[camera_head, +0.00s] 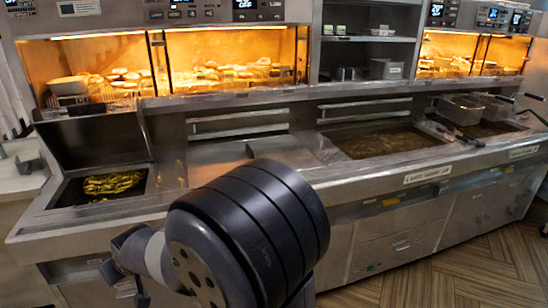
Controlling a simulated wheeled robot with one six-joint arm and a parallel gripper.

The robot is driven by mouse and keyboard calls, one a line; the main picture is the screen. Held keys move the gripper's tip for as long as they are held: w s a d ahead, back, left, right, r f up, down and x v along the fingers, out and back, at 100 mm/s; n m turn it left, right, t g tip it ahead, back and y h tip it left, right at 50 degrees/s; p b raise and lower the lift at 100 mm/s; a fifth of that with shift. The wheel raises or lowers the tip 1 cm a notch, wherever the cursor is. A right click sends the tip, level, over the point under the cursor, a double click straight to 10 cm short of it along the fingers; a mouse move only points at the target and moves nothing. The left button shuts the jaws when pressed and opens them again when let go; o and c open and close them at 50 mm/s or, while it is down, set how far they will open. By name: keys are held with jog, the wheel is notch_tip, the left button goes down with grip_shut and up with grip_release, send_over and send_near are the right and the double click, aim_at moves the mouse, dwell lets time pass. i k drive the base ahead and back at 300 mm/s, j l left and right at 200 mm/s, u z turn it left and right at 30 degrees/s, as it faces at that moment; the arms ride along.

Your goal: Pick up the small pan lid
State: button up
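I cannot pick out a small pan lid for certain in the head view. A rounded metal surface (283,150) shows on the range top behind my arm, but I cannot tell what it is. My arm's thick dark joint fills the lower middle and hides part of the range front and top. What looks like my gripper (122,264) is at the lower left, in front of the range's front panel. Its fingers are too small and partly covered to read, and I see nothing held in it.
The steel frying range has a left basin (170,180) with yellowish food (114,183) and an oil vat (385,141) right of centre. Wire baskets (462,108) with handles sit at the right. Lit food warmers (230,62) line the back. Wooden floor (470,265) is clear at the lower right.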

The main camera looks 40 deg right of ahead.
aim_at(204, 163)
jog(key=i+l+z, duration=0.45)
jog(key=z, duration=0.2)
jog(key=i+l+z, duration=0.1)
jog(key=i+z, duration=0.25)
jog(key=i+l+z, duration=0.1)
jog(key=i, duration=0.8)
